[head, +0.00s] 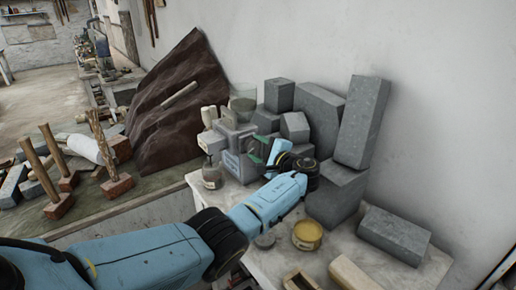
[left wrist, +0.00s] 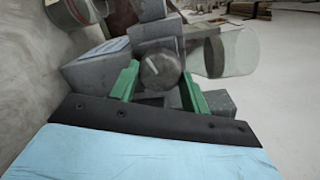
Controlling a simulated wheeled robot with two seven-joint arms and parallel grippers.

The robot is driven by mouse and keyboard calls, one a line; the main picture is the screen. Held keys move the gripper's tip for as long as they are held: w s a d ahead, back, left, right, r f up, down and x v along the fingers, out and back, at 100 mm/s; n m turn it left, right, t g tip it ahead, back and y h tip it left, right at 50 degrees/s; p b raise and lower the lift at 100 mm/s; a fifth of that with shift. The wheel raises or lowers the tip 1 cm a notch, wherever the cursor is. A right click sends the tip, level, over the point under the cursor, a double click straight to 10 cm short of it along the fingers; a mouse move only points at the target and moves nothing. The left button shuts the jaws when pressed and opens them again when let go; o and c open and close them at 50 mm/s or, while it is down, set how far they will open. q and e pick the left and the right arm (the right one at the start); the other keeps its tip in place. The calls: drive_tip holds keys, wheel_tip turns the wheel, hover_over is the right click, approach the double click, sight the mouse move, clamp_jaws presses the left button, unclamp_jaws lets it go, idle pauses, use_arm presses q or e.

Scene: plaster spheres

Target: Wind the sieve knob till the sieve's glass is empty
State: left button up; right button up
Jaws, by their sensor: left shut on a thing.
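The sieve (head: 238,138) is a grey box on the pale bench, with its clear glass (head: 243,92) on top. Grey-brown material shows in the lower part of the glass. In the left wrist view the glass (left wrist: 240,52) lies sideways in the picture, with the material at its sieve end. My left gripper (head: 268,150) is at the sieve's side. Its green fingers (left wrist: 160,86) are on both sides of the round grey knob (left wrist: 160,68), which bears a pale mark, and are shut on it. A small jar (head: 212,176) stands at the sieve's front left. My right gripper is out of view.
Grey blocks (head: 362,120) are stacked close behind and right of my gripper, against the wall. A yellow tin (head: 307,235) and another grey block (head: 394,236) stand on the bench. Mallets (head: 57,200) and a dark rock-like slab (head: 175,110) are at the left.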

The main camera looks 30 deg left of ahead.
use_arm(q)
drive_tip(key=o, duration=1)
drive_tip(key=shift+d, duration=0.1)
drive_tip(key=f+b+v, duration=0.1)
drive_tip(key=v, duration=1.2)
drive_tip(key=shift+r+b, duration=0.35)
drive_tip(key=shift+r, duration=0.15)
drive_tip(key=shift+d, duration=0.15)
